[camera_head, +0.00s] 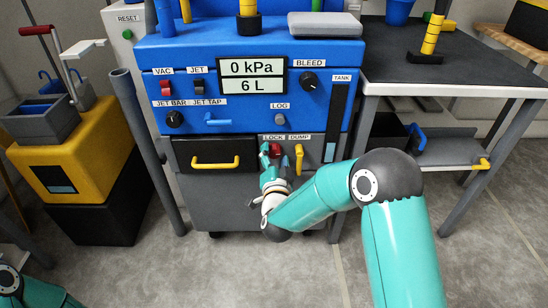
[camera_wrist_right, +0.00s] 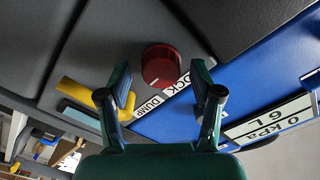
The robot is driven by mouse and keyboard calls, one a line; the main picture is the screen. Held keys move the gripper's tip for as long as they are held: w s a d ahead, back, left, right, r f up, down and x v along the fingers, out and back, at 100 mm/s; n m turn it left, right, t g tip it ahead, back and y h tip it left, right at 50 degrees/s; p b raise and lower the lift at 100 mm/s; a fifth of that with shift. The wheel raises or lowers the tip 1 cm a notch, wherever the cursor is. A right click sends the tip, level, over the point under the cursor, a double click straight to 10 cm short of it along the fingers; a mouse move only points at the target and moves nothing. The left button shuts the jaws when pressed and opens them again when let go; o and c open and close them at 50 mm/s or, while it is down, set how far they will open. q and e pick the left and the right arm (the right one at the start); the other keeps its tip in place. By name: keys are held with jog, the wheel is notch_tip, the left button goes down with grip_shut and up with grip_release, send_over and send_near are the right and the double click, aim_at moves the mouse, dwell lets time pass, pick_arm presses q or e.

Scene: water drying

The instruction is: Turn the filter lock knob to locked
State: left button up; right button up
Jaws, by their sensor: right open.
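The red lock knob (camera_head: 275,150) sits on the front of the blue and grey machine (camera_head: 250,190), under the LOCK label (camera_head: 273,137). In the right wrist view the round knob (camera_wrist_right: 161,64) shows a small pale mark on its lower edge. My left gripper is out of view; only part of my left arm shows at the bottom left.
A yellow dump lever (camera_head: 299,158) is close on the knob's right. A drawer with a yellow handle (camera_head: 215,163) is on its left. A blue handle (camera_head: 224,121) and LOG button (camera_head: 280,119) are above. A dark-topped table (camera_head: 440,75) stands at right.

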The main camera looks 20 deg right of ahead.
jog(key=shift+w, duration=0.2)
jog(key=c, duration=1.1)
jog(key=shift+c, duration=0.2)
